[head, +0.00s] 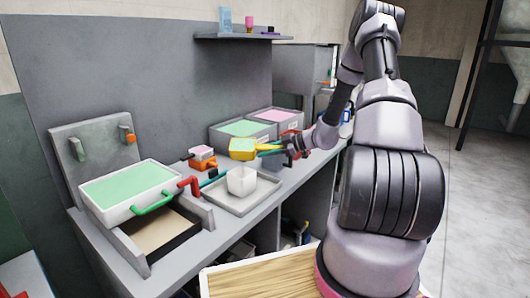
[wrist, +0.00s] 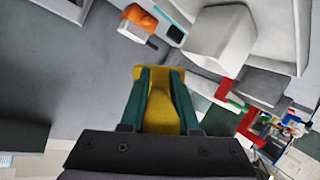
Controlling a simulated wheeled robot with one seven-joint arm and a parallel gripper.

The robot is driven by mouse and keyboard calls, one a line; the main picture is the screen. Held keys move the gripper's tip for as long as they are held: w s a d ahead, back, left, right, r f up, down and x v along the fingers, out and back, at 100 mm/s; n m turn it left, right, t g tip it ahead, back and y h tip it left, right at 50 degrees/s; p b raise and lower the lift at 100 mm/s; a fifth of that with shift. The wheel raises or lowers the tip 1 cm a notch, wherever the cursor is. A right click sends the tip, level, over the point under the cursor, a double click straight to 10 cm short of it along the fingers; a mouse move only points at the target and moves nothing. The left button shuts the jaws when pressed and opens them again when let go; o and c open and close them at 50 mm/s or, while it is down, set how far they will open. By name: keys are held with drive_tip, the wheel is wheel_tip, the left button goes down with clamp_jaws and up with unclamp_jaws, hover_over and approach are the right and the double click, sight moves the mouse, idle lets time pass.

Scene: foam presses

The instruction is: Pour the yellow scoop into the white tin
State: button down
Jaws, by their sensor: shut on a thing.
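My gripper (head: 268,150) is shut on the handle of the yellow scoop (head: 243,150). The scoop is held in the air, with pale green stuff showing in its top, and looks about level. The white tin (head: 241,181) is an open, square cup standing upright on a grey tray (head: 222,205). In the head view the scoop shows just above and behind the tin, apart from it. In the wrist view the yellow scoop (wrist: 160,105) lies between the teal fingers, and the white tin (wrist: 220,40) is at upper right. The tin's inside is hidden.
A press with a white box of green foam (head: 130,190) stands at left, with green and red handles. A small orange-based device (head: 203,158) stands behind the tin. Bins of green foam (head: 243,130) and pink foam (head: 277,117) are at the back.

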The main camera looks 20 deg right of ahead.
sight(256, 146)
drive_tip(key=n+t, duration=0.1)
drive_tip(key=r+n+t, duration=0.1)
drive_tip(key=n, duration=0.1)
drive_tip(key=shift+w+d, duration=0.15)
drive_tip(key=shift+d, duration=0.05)
drive_tip(key=n+t, duration=0.2)
drive_tip(key=n, duration=0.1)
drive_tip(key=shift+s+a+n+t, duration=0.3)
drive_tip(key=shift+s+n, duration=0.05)
drive_tip(key=shift+n, duration=0.75)
drive_tip(key=shift+s+n+t+y, duration=0.3)
drive_tip(key=shift+n+t+y, duration=0.15)
drive_tip(key=shift+n, duration=0.55)
drive_tip(key=n, duration=0.1)
drive_tip(key=s+n+y, duration=0.1)
drive_tip(key=n, duration=0.1)
drive_tip(key=r+n, duration=0.1)
drive_tip(key=n, duration=0.1)
drive_tip(key=shift+s+a+t+y, duration=0.3)
drive_tip(key=shift+a+t+y, duration=0.05)
